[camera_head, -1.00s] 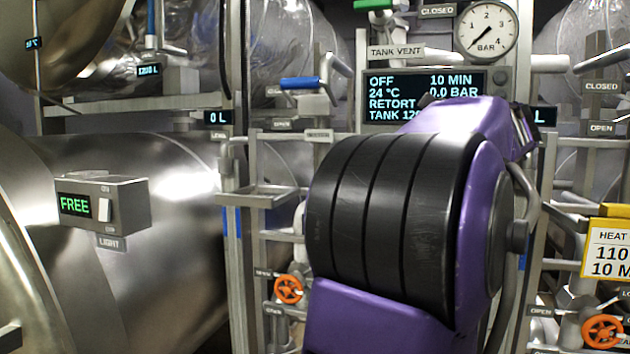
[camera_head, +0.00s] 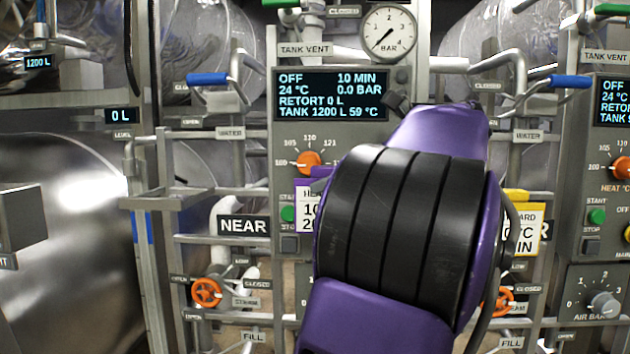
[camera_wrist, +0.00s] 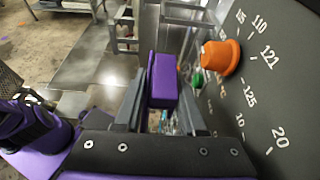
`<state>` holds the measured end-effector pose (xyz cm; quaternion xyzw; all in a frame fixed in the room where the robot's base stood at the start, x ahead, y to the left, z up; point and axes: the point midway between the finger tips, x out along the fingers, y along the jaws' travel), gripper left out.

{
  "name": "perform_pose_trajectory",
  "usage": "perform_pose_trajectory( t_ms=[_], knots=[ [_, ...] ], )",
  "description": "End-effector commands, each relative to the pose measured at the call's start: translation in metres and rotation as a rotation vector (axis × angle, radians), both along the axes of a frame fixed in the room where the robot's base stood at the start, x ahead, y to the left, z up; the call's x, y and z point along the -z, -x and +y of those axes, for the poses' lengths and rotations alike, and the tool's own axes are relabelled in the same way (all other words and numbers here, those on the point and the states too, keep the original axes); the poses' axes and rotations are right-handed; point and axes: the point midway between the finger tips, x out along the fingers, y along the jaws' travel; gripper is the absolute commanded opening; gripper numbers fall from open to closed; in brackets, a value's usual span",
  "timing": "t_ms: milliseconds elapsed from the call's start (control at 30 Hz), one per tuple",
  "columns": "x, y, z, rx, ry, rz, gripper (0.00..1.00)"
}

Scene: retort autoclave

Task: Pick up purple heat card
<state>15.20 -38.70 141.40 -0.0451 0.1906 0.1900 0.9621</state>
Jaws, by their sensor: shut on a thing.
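The purple heat card (camera_head: 305,212) shows in the head view just left of my arm. It has a purple top and a white face with partly covered print, and my arm hides its right side. In the wrist view its purple block (camera_wrist: 163,75) is between the two grey fingers of my gripper (camera_wrist: 161,98). The fingers are shut on it. In the head view my gripper is hidden behind my arm's purple and black links.
A control panel (camera_head: 284,150) with an orange dial (camera_head: 308,163) stands close behind the card; in the wrist view the dial (camera_wrist: 220,56) is right of the fingers. A yellow card (camera_head: 517,196) is partly hidden at right. Pipes and orange valve wheels (camera_head: 206,293) surround it.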

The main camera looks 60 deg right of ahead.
Motion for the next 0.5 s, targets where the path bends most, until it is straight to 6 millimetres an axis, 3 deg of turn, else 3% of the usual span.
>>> perform_pose_trajectory(
  t_ms=[500],
  knots=[
    [0.000,0.081,-0.032,0.005,0.002,-0.010,0.00]
  ],
)
